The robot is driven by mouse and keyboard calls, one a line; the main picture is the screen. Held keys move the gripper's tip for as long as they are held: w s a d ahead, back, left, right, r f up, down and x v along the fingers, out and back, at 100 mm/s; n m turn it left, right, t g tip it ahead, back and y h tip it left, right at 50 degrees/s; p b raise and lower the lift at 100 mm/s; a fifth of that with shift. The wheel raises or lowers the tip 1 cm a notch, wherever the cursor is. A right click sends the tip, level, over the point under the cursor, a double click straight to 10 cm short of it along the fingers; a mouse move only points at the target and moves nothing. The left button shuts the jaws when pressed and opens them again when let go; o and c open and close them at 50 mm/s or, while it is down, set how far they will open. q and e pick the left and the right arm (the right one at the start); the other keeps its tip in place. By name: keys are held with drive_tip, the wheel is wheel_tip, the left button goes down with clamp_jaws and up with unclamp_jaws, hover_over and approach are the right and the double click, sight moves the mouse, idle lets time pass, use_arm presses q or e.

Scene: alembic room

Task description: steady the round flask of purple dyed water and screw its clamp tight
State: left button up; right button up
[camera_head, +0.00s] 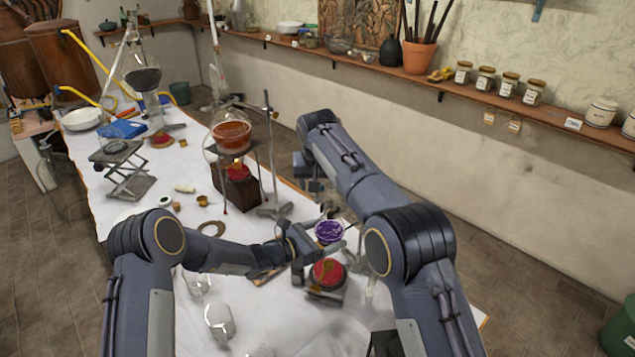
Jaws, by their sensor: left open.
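The round flask of purple dyed water (329,232) is at the middle of the table, its purple liquid showing just beyond my left gripper. My left gripper (330,238) is open, with its fingers reaching toward the flask from the left. I cannot tell whether they touch the glass. My right arm comes in from the lower right, bends over at the top and points down behind the flask. Its wrist end (308,168) shows, but its fingertips are too small and partly hidden to read. The flask's clamp and screw are not clear among the dark parts there.
A red-topped burner (328,273) stands just in front of the flask. An orange-liquid flask (232,135) sits on a tripod beyond, next to a metal stand (270,150). Clear glassware (219,320) lies at the table's near side. A wall shelf (470,90) holds jars.

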drive_tip(key=c, duration=1)
drive_tip(key=m+h, duration=0.1)
drive_tip(key=m, duration=0.1)
drive_tip(key=shift+a+m, duration=0.15)
drive_tip(key=shift+m, duration=0.25)
drive_tip(key=shift+m+h, duration=0.5)
drive_tip(key=shift+m, duration=0.7)
drive_tip(key=o, duration=0.9)
use_arm(q)
drive_tip(key=shift+a, duration=0.15)
use_arm(e)
drive_tip(key=shift+o, duration=0.5)
drive_tip(key=shift+w+a, duration=0.1)
